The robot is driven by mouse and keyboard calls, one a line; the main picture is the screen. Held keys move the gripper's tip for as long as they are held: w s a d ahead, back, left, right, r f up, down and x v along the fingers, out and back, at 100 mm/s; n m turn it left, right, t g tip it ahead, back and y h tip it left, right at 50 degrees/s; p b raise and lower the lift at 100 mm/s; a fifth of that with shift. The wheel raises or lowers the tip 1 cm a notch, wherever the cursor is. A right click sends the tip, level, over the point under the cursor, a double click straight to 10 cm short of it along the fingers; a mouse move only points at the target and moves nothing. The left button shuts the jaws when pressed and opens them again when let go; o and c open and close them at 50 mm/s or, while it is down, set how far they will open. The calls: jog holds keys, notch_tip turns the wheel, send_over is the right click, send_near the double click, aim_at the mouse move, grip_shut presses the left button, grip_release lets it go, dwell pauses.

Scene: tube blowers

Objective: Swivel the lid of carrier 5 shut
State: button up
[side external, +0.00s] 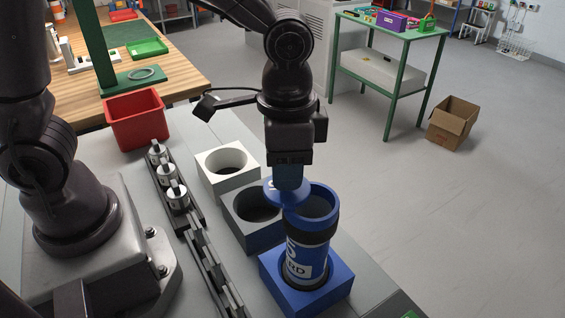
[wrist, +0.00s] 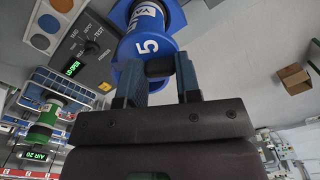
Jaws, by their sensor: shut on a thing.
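Carrier 5 (side external: 310,244) is a blue cylinder with a black band, standing upright in a blue square holder (side external: 326,298). Its round mouth shows open at the top. Its blue lid (side external: 272,193) is a flat disc swung out to the left of the mouth, overlapping its rim. My gripper (side external: 289,184) points down and is shut at the lid. In the wrist view the teal fingers (wrist: 158,76) close on a dark piece below the blue carrier surface (wrist: 128,46) marked with a white 5. The exact grip is partly hidden.
A panel (wrist: 96,52) in the wrist view reads "LID OPEN". An empty dark-blue holder (side external: 238,230) and a white holder (side external: 214,181) stand to the left. A rack with metal cylinders (side external: 176,193) and a red bin (side external: 134,132) lie farther left. Floor is to the right.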

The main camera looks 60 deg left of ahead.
jog(key=m, duration=0.1)
jog(key=w+d+m, duration=0.1)
jog(key=m, duration=0.1)
jog(key=shift+w, duration=0.15)
jog(key=m, duration=0.3)
jog(key=shift+w+d, duration=0.35)
jog(key=shift+d, duration=0.05)
jog(key=shift+w+d+m, duration=0.1)
jog(key=shift+d+m, duration=0.3)
jog(key=shift+m, duration=0.65)
jog(key=shift+w+d+m, duration=0.1)
jog(key=shift+d+m, duration=0.35)
jog(key=shift+m, duration=0.65)
jog(key=shift+w+d+m, duration=0.1)
jog(key=shift+d+m, duration=0.3)
jog(key=shift+m, duration=0.65)
jog(key=o, duration=0.9)
